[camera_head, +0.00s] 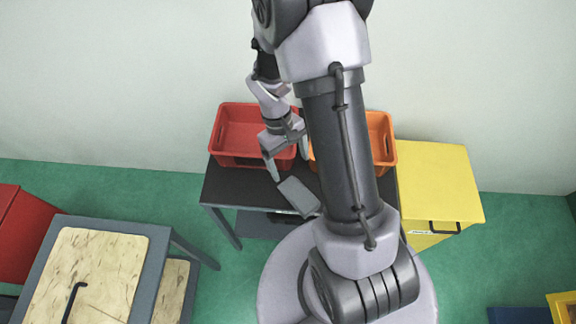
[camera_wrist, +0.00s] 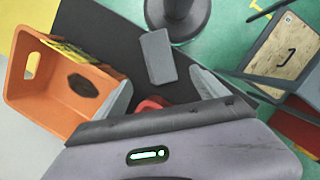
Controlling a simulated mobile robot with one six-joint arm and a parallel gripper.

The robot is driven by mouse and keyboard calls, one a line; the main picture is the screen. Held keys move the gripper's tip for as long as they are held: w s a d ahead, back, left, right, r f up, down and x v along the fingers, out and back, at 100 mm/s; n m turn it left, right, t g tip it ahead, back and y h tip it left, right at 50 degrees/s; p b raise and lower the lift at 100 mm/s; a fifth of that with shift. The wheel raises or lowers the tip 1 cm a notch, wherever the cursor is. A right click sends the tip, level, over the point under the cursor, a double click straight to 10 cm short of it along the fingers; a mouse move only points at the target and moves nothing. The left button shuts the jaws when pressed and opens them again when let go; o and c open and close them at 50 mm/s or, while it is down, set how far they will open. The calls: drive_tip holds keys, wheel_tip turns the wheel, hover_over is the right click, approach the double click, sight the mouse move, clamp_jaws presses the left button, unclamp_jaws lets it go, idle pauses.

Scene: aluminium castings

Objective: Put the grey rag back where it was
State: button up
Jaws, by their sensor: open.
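The grey rag (camera_head: 298,196) lies flat, as a folded oblong, on the dark table (camera_head: 228,188) near its front edge. In the wrist view the rag (camera_wrist: 158,56) shows whole, beyond my fingertips. My gripper (camera_head: 288,164) is open and empty, behind the rag and in front of the red crate (camera_head: 217,146). Its two fingers (camera_wrist: 162,92) are spread wide in the wrist view, and the rag is not between them. My arm hides part of the table and of the orange crate (camera_head: 382,128).
A yellow cabinet (camera_head: 435,185) stands right of the table. A grey-framed bench with a wooden top (camera_head: 110,262) stands at the left front, beside a red cabinet (camera_head: 30,235). Green floor (camera_head: 215,285) lies between.

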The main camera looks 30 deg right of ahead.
drive_tip(key=s+a+r+m+t, duration=0.1)
drive_tip(key=a+r+m+t, duration=0.15)
drive_tip(key=r, duration=0.65)
drive_tip(key=a+r+m+t, duration=0.1)
drive_tip(key=a+r+t, duration=0.15)
drive_tip(key=r, duration=0.65)
drive_tip(key=s+a+r+m+t+y, duration=0.2)
drive_tip(key=s+a+r+t, duration=0.2)
drive_tip(key=s+a+r, duration=0.2)
wheel_tip(320, 180, up, 4)
drive_tip(key=s, duration=0.2)
drive_tip(key=shift+s+a+m+y, duration=0.3)
drive_tip(key=shift+s+a+m, duration=0.05)
wheel_tip(320, 180, down, 2)
drive_tip(key=shift+f+b, duration=0.1)
drive_tip(key=shift+b, duration=0.9)
